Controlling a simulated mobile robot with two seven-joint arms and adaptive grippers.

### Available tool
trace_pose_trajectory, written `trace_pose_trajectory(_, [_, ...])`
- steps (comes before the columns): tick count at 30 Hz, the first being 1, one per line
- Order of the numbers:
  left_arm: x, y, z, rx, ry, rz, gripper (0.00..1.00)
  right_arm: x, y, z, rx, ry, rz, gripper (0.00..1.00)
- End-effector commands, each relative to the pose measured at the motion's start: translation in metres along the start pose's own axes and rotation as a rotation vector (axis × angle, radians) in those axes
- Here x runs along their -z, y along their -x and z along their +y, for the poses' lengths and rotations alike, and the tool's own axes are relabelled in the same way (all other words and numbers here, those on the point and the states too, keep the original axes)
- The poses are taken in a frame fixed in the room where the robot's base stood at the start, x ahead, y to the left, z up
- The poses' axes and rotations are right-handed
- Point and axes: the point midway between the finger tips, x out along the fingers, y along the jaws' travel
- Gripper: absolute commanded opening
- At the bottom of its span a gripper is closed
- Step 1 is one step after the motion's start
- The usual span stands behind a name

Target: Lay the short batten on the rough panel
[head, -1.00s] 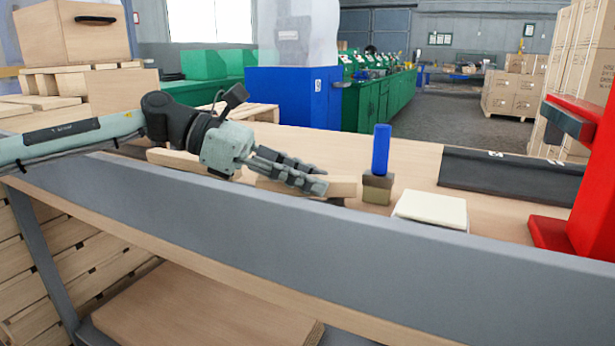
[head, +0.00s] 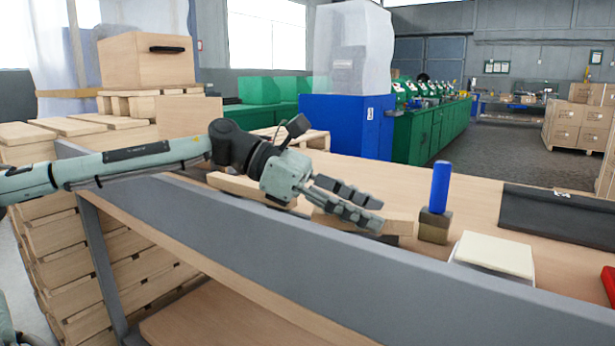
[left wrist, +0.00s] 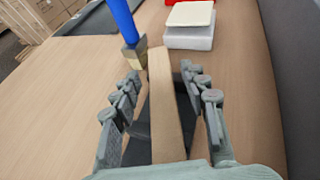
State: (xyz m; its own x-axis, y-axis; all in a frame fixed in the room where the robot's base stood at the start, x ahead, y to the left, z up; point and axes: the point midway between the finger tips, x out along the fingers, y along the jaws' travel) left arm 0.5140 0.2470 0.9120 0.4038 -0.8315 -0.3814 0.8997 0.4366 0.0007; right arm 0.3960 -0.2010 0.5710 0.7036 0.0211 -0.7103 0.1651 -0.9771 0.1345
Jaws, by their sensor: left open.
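A pale wooden batten (head: 398,224) lies on the workbench; it seems to be the short batten. My left gripper (head: 350,205) is over it, pointing right and slightly down. In the left wrist view the batten (left wrist: 165,105) runs lengthwise between the open fingers (left wrist: 160,80), with a gap on each side. A dark piece (left wrist: 140,137) shows under or beside it. A second wooden piece (head: 245,188) lies to the left, behind my wrist. A dark flat panel (head: 560,212) lies at the right; I cannot tell whether it is the rough panel. My right gripper is out of view.
A blue cylinder (head: 440,188) stands upright on a small brown block (head: 434,226), close beyond the batten's right end. A white block with a cream top (head: 495,255) sits nearer the bench's grey front edge (head: 300,265). The wooden bench top between cylinder and dark panel is clear.

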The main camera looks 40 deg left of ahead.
Motion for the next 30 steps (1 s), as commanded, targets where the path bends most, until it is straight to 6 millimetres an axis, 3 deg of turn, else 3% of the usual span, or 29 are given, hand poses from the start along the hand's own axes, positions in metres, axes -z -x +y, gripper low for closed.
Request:
trace_pose_trajectory(4, [-0.007,0.004,0.000,0.000,0.000,-0.003,0.44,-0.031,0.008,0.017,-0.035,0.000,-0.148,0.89])
trace_pose_trajectory(10, [-0.007,0.036,0.001,-0.004,-0.003,-0.013,0.44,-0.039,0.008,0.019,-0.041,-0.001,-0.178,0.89])
trace_pose_trajectory(15, [-0.004,0.077,0.001,-0.004,0.000,-0.006,0.44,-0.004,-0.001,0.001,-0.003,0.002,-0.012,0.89])
trace_pose_trajectory(21, [-0.004,0.110,0.001,-0.002,0.000,-0.002,0.44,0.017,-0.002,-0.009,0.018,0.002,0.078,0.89])
trace_pose_trajectory(30, [-0.004,0.122,0.000,0.001,0.001,0.000,0.44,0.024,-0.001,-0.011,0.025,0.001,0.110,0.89])
